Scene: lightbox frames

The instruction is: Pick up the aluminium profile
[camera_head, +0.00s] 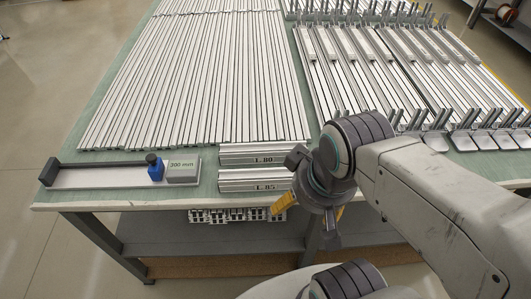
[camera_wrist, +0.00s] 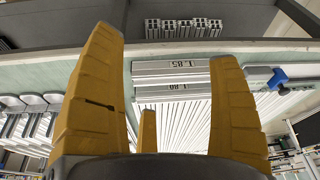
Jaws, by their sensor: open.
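Many long aluminium profiles (camera_head: 205,75) lie side by side on the green table (camera_head: 110,75). Two short stacks of profiles at the front edge are marked L 80 (camera_head: 252,155) and L 85 (camera_head: 255,182). In the wrist view the L 85 profile (camera_wrist: 180,66) and the L 80 profile (camera_wrist: 172,88) show between my fingers, with the long profiles beyond. My gripper (camera_head: 308,208) is at the table's front edge, just right of the marked profiles. Its yellow fingers (camera_wrist: 165,50) are spread and nothing shows held between them. Which profile the task means cannot be told.
A measuring stop with a blue clamp (camera_head: 155,167) and a grey 300 mm block (camera_head: 183,171) lies at the front left. Rows of profiles with upright metal brackets (camera_head: 400,70) fill the right side. More profile ends (camera_head: 235,214) show on the shelf below.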

